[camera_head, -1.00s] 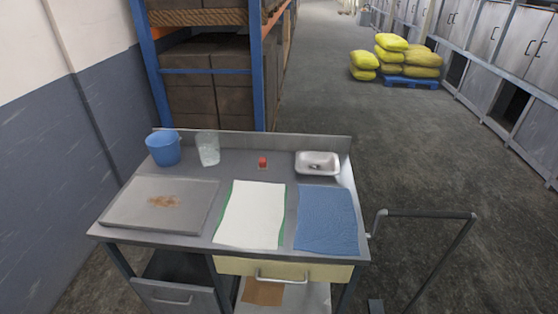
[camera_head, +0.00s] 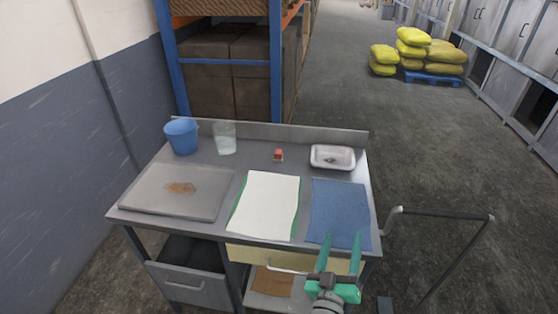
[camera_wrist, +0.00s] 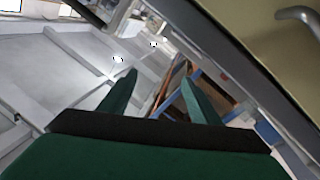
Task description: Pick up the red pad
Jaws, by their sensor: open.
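The red pad (camera_head: 278,154) is a small red block at the back middle of the metal table, behind the white cloth. It seems to sit on a small pale base, too small to make out. My gripper (camera_head: 342,240) has green fingers and is in front of the table's front edge, near the lower part of the blue cloth. Its fingers are apart with nothing between them. In the wrist view the open fingers (camera_wrist: 160,88) point at the far room and ceiling, and the red pad is not seen there.
A cart handle (camera_head: 440,213) stands at the right.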

